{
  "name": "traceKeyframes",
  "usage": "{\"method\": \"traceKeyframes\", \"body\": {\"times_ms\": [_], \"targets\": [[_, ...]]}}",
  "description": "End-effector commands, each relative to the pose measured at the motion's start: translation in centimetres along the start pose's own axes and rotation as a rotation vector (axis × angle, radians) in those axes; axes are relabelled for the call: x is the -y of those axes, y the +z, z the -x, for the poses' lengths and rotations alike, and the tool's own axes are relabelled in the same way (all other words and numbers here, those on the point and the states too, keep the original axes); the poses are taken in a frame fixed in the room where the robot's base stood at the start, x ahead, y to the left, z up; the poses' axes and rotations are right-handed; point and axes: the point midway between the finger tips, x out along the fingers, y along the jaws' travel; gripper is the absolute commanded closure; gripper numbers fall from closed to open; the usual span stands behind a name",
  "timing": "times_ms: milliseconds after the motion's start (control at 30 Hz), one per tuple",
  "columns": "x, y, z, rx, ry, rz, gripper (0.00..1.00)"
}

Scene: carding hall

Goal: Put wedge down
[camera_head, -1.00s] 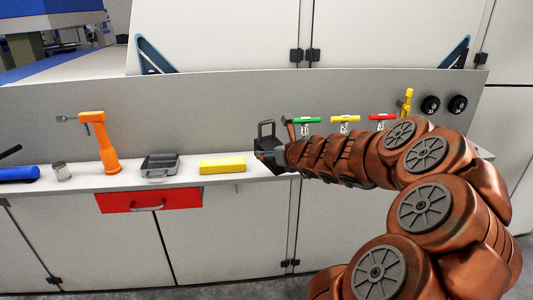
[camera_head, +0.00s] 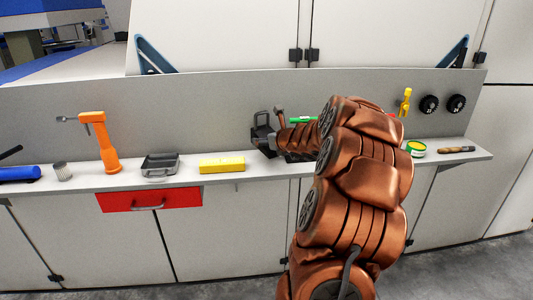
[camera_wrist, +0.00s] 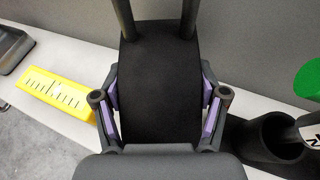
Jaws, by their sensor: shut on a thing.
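The black block with an upright handle (camera_head: 262,133), which appears to be the wedge, is at the middle of the shelf, in front of the grey back panel. In the wrist view the black block (camera_wrist: 160,85) fills the middle, with two dark handle posts rising from it. My gripper (camera_wrist: 160,112) is shut on it, with the purple-lined fingers against its left and right sides. In the head view my gripper (camera_head: 272,148) is partly hidden by my arm. The block's underside is hidden, so I cannot tell whether it touches the shelf.
A yellow slotted block (camera_head: 222,165) lies left of the wedge, then a grey tray (camera_head: 160,165) and an orange tool (camera_head: 104,145). A black cup (camera_wrist: 268,140) stands close on the right.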

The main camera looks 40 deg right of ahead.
Motion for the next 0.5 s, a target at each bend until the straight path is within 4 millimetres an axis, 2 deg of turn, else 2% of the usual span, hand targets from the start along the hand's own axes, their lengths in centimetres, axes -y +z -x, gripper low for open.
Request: {"method": "traceKeyframes", "body": {"times_ms": [33, 267, 433, 500], "targets": [[0.0, -0.7, -0.3, 0.0, 0.0, -0.001, 0.97], [0.0, -1.9, -0.8, 0.002, 0.001, 0.0, 0.97], [0.1, -4.5, -1.8, -0.002, -0.001, -0.001, 0.97], [0.2, -4.5, -2.0, -0.001, -0.002, 0.001, 0.97]]}}
